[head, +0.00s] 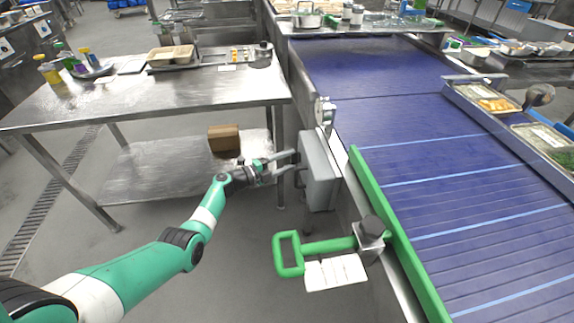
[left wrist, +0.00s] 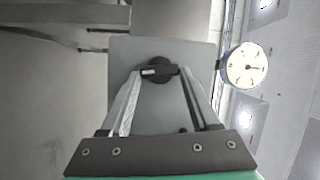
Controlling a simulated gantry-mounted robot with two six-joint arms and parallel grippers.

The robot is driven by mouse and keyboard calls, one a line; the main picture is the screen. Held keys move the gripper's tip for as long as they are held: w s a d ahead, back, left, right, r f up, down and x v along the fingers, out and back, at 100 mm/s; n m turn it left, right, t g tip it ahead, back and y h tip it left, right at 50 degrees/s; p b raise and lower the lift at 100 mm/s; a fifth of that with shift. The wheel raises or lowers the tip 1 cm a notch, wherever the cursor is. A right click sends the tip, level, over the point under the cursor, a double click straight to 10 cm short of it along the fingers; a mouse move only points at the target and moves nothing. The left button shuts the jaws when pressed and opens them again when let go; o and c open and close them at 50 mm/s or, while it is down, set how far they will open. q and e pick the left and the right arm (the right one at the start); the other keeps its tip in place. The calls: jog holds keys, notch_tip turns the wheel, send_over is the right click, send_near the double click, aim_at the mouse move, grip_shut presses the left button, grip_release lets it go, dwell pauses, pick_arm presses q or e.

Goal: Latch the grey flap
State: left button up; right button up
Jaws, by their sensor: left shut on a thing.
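The grey flap (head: 320,172) is a flat grey panel on the side of the conveyor, in the middle of the head view. It fills the middle of the left wrist view (left wrist: 140,50), with a black latch handle (left wrist: 160,71) on a round black base. The handle lies nearly crosswise in that view. My left gripper (head: 293,164) reaches the flap's face from the left. Its fingertips (left wrist: 160,76) are shut on the latch handle, one at each end of it. The handle is too small to make out in the head view. My right gripper is in neither view.
A round dial gauge (left wrist: 245,66) sits beside the flap. A green handle (head: 290,254) with a white tag (head: 336,272) juts out below it. The blue conveyor (head: 400,130) with a green rail lies to the right. A steel table (head: 110,100) stands left, a brown box (head: 224,140) beneath.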

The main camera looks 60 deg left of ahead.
pick_arm(q)
jog(key=shift+f+m+t+b, duration=0.25)
jog(key=shift+m+t+b, duration=0.15)
jog(key=shift+m+b, duration=0.5)
jog(key=o, duration=1.4)
jog(key=shift+r, duration=0.1)
jog(key=shift+c, duration=0.2)
jog(key=s+d+p, duration=0.1)
jog(key=s+p, duration=0.4)
jog(key=s, duration=0.6)
jog(key=shift+s+p, duration=0.3)
jog(key=shift+p, duration=0.1)
